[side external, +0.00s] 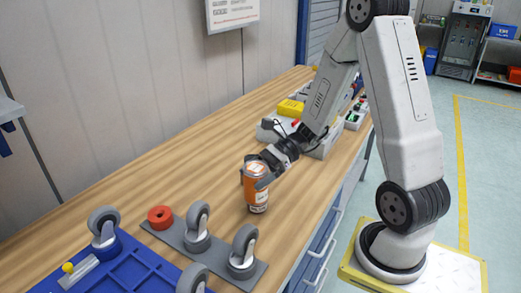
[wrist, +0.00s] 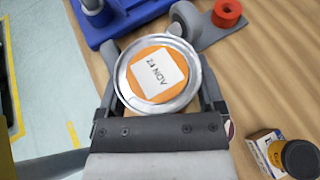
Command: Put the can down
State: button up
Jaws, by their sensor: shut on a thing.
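The can (side external: 257,186) is orange and white with a silver rim. In the side view it is upright at the wooden workbench (side external: 190,135), with its base at or very near the surface; I cannot tell whether it touches. My gripper (side external: 257,171) is shut on the upper part of the can, one finger on each side. In the wrist view the can (wrist: 158,78) shows from above, its round end with a white label on orange, between the two fingers of my gripper (wrist: 160,92).
A grey plate (side external: 180,238) with several caster wheels and a red ring (side external: 160,217) lies close in front of the can. A blue tray (side external: 125,270) is beyond it. Grey bins (side external: 325,143) and a yellow item (side external: 290,108) stand behind. A small box (wrist: 265,150) shows at lower right in the wrist view.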

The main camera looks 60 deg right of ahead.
jog(key=s+f+n+g+h, duration=0.2)
jog(key=s+f+n+g, duration=0.2)
jog(key=s+n+g, duration=1)
jog(key=s+d+r+n+g+h, duration=0.1)
jog(key=s+d+n+g+h, duration=0.2)
jog(key=d+n+h, duration=0.4)
jog(key=s+d+r+n+g+h, duration=0.1)
jog(key=s+d+n+g+h, duration=0.1)
jog(key=d+n+h, duration=0.5)
jog(key=w+d+r+n+t+h, duration=0.3)
jog(key=w+d+n+t+h, duration=0.3)
jog(key=n+h, duration=0.2)
jog(key=shift+d+r+t, duration=0.15)
jog(key=shift+d+t, duration=0.15)
jog(key=shift+w, duration=0.1)
